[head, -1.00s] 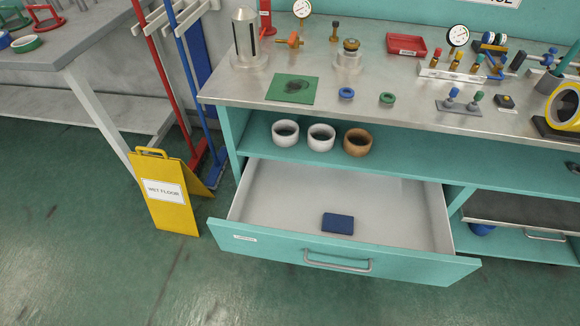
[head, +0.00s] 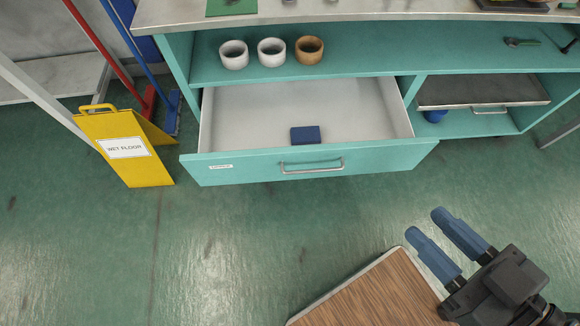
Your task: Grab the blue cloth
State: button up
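The blue cloth (head: 305,135) is a small dark blue folded block. It lies in the open drawer (head: 240,113), near the front wall and a little right of the middle. My gripper (head: 427,222) is at the lower right of the head view, out over the floor and well apart from the drawer. Its two blue fingers are spread with a gap between them, and it holds nothing.
A yellow wet floor sign (head: 125,146) stands left of the drawer, by red and blue poles. A wood-topped surface (head: 372,298) is beside my gripper. The green floor before the drawer is clear.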

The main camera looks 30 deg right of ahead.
aim_at(309, 135)
jog(key=i+l, duration=0.1)
jog(key=l, duration=0.4)
jog(key=i+l, duration=0.1)
jog(key=l, duration=0.4)
jog(key=i+l+z, duration=0.1)
jog(key=l, duration=0.4)
jog(key=i+l, duration=0.6)
jog(key=l+z, duration=0.05)
jog(key=l, duration=0.05)
